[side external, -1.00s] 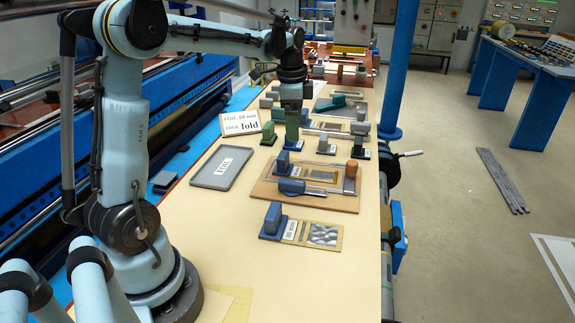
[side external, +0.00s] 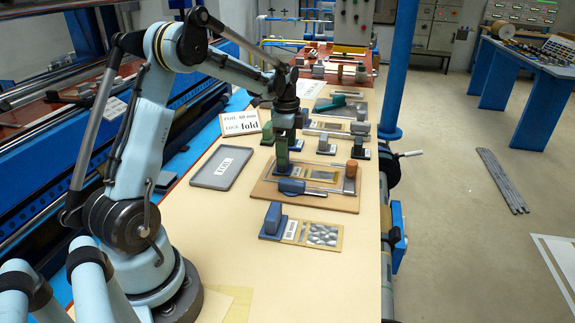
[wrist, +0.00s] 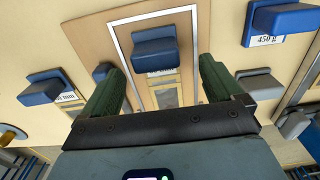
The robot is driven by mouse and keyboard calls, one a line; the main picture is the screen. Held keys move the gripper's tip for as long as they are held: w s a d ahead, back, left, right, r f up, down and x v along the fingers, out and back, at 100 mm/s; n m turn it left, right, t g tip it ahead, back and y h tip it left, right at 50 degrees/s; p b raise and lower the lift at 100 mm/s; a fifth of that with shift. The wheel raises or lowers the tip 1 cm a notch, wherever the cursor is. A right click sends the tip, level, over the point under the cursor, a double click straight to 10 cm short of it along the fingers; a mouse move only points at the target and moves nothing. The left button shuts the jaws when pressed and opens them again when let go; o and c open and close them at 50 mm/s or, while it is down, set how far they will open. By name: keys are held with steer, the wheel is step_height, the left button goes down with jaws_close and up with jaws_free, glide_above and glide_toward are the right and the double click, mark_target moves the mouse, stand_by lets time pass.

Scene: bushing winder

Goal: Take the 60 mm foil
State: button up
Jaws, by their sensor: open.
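A sign (side external: 240,124) behind the work reads FOIL, what looks like 60 mm, and EDGE fold. Several labelled pieces with upright handles stand on the bench; I cannot surely read which is 60 mm. My gripper (side external: 283,160) points down over the back left of the brown board (side external: 262,194), largely hiding a blue-handled piece there. In the wrist view my open gripper (wrist: 158,66) has green fingers on either side of a blue handle (wrist: 155,47); I cannot tell whether they touch it. A label under that handle is partly hidden.
A grey tray (side external: 196,181) lies left of the board. Another blue-handled piece (side external: 274,216) with a foil window lies in front. A blue-handled tool (side external: 291,187) and a brown knob (side external: 351,168) are on the board. The near bench (side external: 250,275) is clear.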

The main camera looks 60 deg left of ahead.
steer(key=shift+s+f, duration=0.15)
steer(key=shift+f, duration=1.05)
steer(key=shift+s+f, duration=0.1)
steer(key=shift+f, duration=1.05)
steer(key=shift+c, duration=0.4)
jaws_close()
